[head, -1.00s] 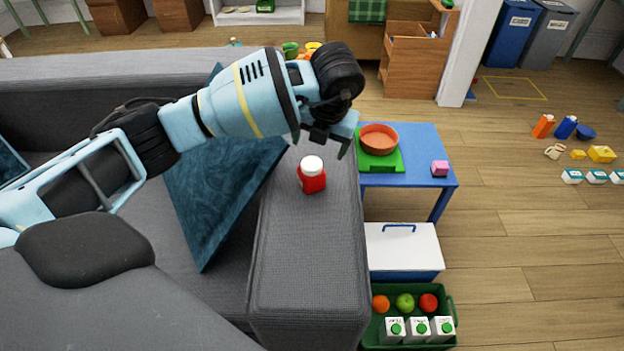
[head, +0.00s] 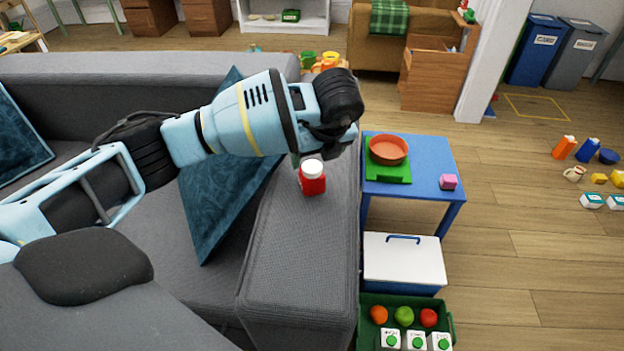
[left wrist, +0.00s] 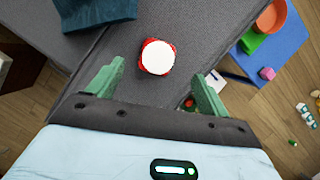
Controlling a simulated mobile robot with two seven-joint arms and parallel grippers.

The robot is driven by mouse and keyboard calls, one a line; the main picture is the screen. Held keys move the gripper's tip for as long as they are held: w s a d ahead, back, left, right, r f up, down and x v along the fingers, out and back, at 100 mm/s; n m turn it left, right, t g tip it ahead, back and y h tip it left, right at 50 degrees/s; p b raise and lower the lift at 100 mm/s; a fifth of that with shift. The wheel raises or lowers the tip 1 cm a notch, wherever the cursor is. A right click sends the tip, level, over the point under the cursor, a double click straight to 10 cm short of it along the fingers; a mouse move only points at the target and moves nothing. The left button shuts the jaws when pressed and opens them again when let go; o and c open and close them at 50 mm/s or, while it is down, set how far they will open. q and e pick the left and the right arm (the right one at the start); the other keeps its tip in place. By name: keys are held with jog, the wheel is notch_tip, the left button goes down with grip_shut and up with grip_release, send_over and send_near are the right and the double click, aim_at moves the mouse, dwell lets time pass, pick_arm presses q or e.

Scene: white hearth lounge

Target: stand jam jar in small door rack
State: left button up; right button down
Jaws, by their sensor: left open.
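The jam jar (head: 312,178) is red with a white lid and stands upright on the grey sofa armrest. In the left wrist view the jar (left wrist: 157,57) shows from above, its white lid towards the camera. My left gripper (left wrist: 155,85) is open. The jar lies a little ahead of its green fingertips, roughly midway between them, and nothing is held. In the head view the left arm reaches over the sofa and its hand hangs just above and behind the jar, partly overlapping it. The small door rack is not identifiable in these views. My right gripper is out of view.
A blue table (head: 425,183) beside the armrest holds an orange bowl on a green board and a pink block. Below stand a white-lidded box (head: 404,262) and a green crate (head: 453,325) of fruit and cartons. A blue cushion (head: 222,190) leans near the arm.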

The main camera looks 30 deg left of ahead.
aim_at(313, 166)
pick_arm(q)
jog(key=shift+b+x, duration=0.3)
jog(key=shift+x, duration=2.5)
jog(key=shift+a+f, duration=0.15)
jog(key=shift+f, duration=0.3)
jog(key=c, duration=1.3)
jog(key=shift+r, duration=0.1)
jog(key=shift+r, duration=0.5)
notch_tip(313, 166, up, 2)
jog(key=shift+r, duration=0.2)
jog(key=s, duration=0.5)
jog(key=s+r+p, duration=0.1)
jog(key=s, duration=1)
jog(key=shift+d+r, duration=0.2)
jog(key=shift+r, duration=0.05)
